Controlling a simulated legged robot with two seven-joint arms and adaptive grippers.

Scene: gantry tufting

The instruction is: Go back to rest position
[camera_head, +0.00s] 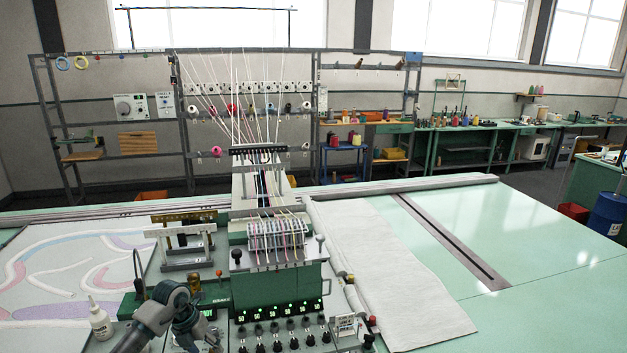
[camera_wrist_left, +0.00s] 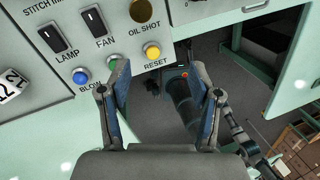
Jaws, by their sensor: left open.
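My left arm (camera_head: 172,300) comes in at the bottom left of the head view, in front of the gantry machine. Its gripper is not clearly seen there. In the left wrist view, my left gripper (camera_wrist_left: 160,72) is open, with its two blue-grey fingers apart and nothing between them. It is close to a control panel (camera_wrist_left: 115,35) with LAMP and FAN switches and several round buttons. The left finger overlaps the panel's lower edge near the green button (camera_wrist_left: 113,62). The yellow RESET button (camera_wrist_left: 152,51) shows just above the gap between the fingers. My right gripper is in neither view.
The tufting machine (camera_head: 278,285) with its thread cones stands mid-table. A white glue bottle (camera_head: 100,320) stands left of my arm. White fabric (camera_head: 385,280) lies to the right, and the green table (camera_head: 545,265) beyond it is clear.

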